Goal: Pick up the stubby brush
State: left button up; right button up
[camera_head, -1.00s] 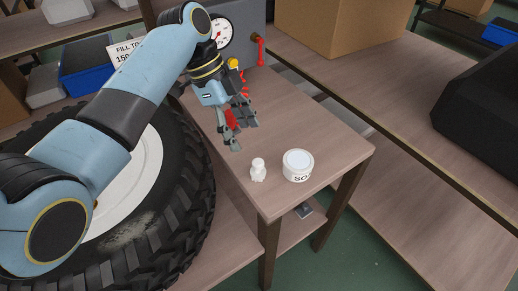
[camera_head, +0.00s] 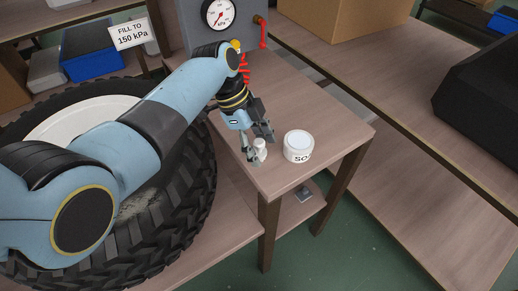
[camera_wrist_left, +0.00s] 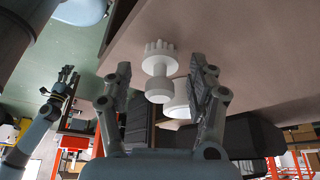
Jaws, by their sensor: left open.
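The stubby brush (camera_head: 261,146) is small and white and stands near the front corner of the wooden table (camera_head: 290,183). In the left wrist view the brush (camera_wrist_left: 158,65) shows its toothed bristle end away from me and its round knob towards me. My left gripper (camera_head: 258,149) is open at the brush and partly hides it in the head view. In the left wrist view its two fingers (camera_wrist_left: 159,80) are on either side of the brush, with gaps visible. My right gripper (camera_wrist_left: 66,75) seems to show small at the left of the left wrist view; its jaws are unclear.
A white tub (camera_head: 298,147) with partly readable lettering stands close to the right of the brush. A large tyre (camera_head: 185,190) lies to the left under my left arm. A gauge box (camera_head: 220,16) with a red coiled hose is behind. The table's front edge is near.

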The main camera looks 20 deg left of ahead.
aim_at(259, 141)
pick_arm(q)
jog(key=c, duration=1.1)
notch_tip(259, 141, up, 10)
jog(key=shift+r+p, duration=0.1)
jog(key=shift+p, duration=0.35)
jog(key=shift+c, duration=0.2)
jog(key=o, duration=0.5)
jog(key=c, duration=0.4)
